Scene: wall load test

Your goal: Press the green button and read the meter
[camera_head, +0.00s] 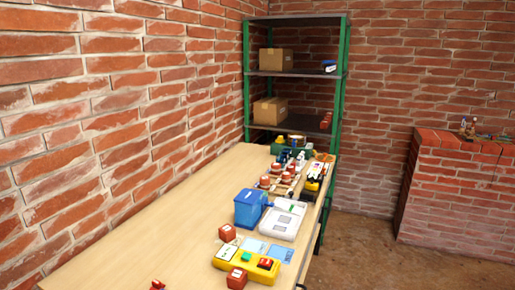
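A yellow box (232,263) lies near the front of the wooden table. A small green button (246,257) is on its top, with a red part (265,263) to the right of it. A white device (275,228) with a pale panel and a small green mark lies farther back, beside a blue bin; I cannot tell whether it is the meter. No reading can be made out at this size. My gripper is not in view.
Red cubes stand behind (227,233) and in front (237,278) of the yellow box. Light blue cards (281,253) lie behind it. The blue bin (250,208) and many small items crowd the table's far end. The table's left side (150,235) is mostly clear. A green-framed shelf (343,90) stands behind.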

